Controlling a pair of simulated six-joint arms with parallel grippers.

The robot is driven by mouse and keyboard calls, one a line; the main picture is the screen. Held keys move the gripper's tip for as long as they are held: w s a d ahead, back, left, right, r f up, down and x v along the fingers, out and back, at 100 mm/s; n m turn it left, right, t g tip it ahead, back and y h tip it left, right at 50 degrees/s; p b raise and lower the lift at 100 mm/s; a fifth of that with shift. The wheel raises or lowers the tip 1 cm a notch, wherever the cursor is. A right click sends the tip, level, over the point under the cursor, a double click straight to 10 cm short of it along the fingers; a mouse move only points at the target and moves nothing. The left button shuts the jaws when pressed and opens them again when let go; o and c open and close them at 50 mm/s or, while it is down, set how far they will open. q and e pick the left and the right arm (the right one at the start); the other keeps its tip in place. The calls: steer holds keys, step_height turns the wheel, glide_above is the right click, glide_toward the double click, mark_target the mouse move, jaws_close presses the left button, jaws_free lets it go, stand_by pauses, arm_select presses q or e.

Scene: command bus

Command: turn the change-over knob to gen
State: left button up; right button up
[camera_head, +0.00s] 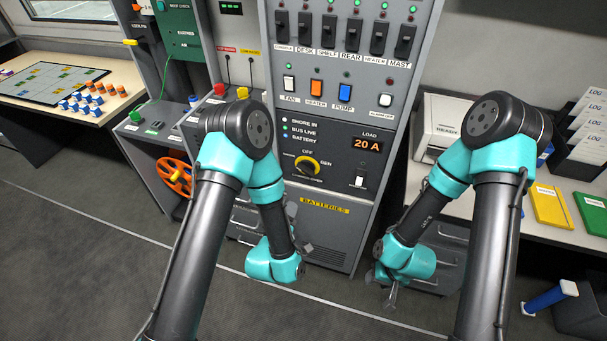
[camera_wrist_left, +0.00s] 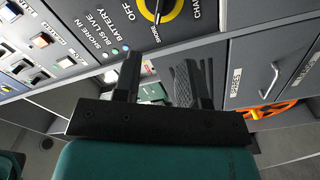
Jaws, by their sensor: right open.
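The change-over knob (camera_head: 307,166) is black on a yellow disc, low on the grey panel, with OFF above it and GEN to its right. It also shows at the top edge of the left wrist view (camera_wrist_left: 161,8), partly cut off; its pale pointer line seems to face SHORE. My left gripper (camera_head: 299,228) is below the knob, apart from it. In the left wrist view its two dark fingers (camera_wrist_left: 163,75) stand apart with nothing held between them. My right gripper (camera_head: 385,287) is open and empty, low and right of the panel.
A LOAD display (camera_head: 369,144) reading 20 A and a white rocker switch (camera_head: 359,178) are right of the knob. Rocker switches (camera_head: 316,86) line the panel above. An orange reel (camera_head: 174,176) is at left. A BATTERIES label (camera_head: 325,206) is below the knob.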

mark_target(306, 169)
arm_select(q)
steer(key=x, duration=1.6)
steer(key=shift+w, duration=0.2)
jaws_close()
